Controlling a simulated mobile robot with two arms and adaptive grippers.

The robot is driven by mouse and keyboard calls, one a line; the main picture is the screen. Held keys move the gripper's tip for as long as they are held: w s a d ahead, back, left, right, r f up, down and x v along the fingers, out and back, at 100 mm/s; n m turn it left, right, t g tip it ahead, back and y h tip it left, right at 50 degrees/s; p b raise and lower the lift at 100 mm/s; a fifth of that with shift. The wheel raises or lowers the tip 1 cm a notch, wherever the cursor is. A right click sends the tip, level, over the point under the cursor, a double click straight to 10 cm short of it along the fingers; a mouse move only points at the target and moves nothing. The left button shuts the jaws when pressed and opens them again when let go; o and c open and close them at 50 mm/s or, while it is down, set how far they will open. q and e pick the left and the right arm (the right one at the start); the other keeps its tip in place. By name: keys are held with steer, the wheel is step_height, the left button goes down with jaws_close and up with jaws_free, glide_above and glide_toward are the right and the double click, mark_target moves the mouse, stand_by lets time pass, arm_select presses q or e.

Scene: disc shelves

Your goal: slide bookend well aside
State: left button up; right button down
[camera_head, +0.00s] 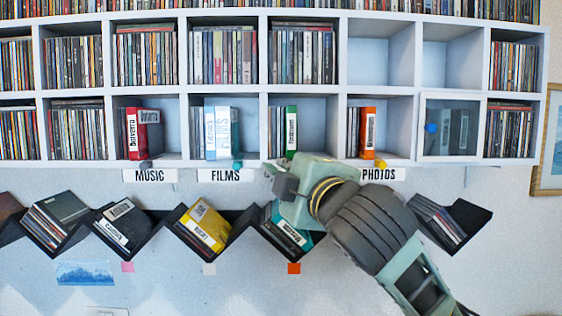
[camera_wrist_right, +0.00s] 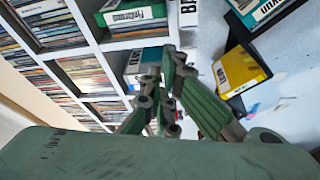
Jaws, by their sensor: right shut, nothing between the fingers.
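My right gripper (camera_head: 279,180) is in front of the lower edge of the shelf in the head view, below the compartment with the green-spined case (camera_head: 291,131). Its fingers are shut and empty; they also show closed together in the wrist view (camera_wrist_right: 168,70). Small coloured tabs sit at the shelf's front edge: a grey one (camera_head: 146,163), a teal one (camera_head: 237,163) and a yellow one (camera_head: 380,163). They may belong to bookends, but I cannot tell. The front edge under the green-spined case is partly hidden by my gripper. My left gripper is not in view.
The white shelf (camera_head: 420,16) holds rows of discs. Two upper compartments at the right are empty. A clear door with a blue knob (camera_head: 431,128) covers one lower compartment. Below hang slanted black holders with cases, including a yellow case (camera_head: 204,226). A picture frame (camera_head: 548,150) hangs at far right.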

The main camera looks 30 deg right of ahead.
steer(key=p+x, duration=0.5)
steer(key=x, duration=0.5)
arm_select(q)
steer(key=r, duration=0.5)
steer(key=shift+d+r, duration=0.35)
arm_select(e)
steer(key=s+d, duration=0.1)
steer(key=s+d+f, duration=0.1)
steer(key=d, duration=0.1)
steer(key=shift+s+d+f, duration=0.1)
steer(key=shift+d+f, duration=0.05)
steer(key=shift+d, duration=0.1)
